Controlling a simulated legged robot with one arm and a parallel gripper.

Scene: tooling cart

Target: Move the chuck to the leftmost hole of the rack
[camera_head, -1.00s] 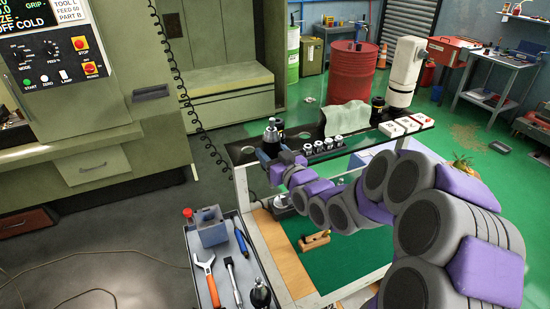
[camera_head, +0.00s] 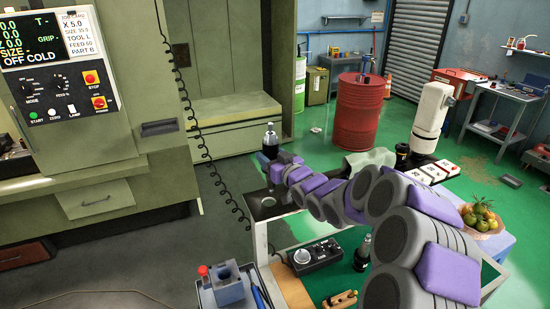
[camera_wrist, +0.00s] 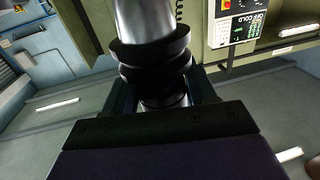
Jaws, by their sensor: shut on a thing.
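The chuck (camera_head: 270,140), a black flanged tool holder with a bright metal upper part, is held upright in my gripper (camera_head: 269,158). In the wrist view the chuck (camera_wrist: 152,55) stands between my two fingers (camera_wrist: 163,95), which are shut on its black collar. The chuck is in the air above the left end of a dark-topped rack (camera_head: 260,212). A round opening seems to show in that top below my gripper. My arm hides much of the rack's middle.
White blocks (camera_head: 446,167) and a black holder (camera_head: 402,155) stand at the rack's right part. Below are a black control box (camera_head: 318,255), another dark tool (camera_head: 362,252) and a grey-blue block (camera_head: 227,286). A green machine (camera_head: 90,150) stands at left.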

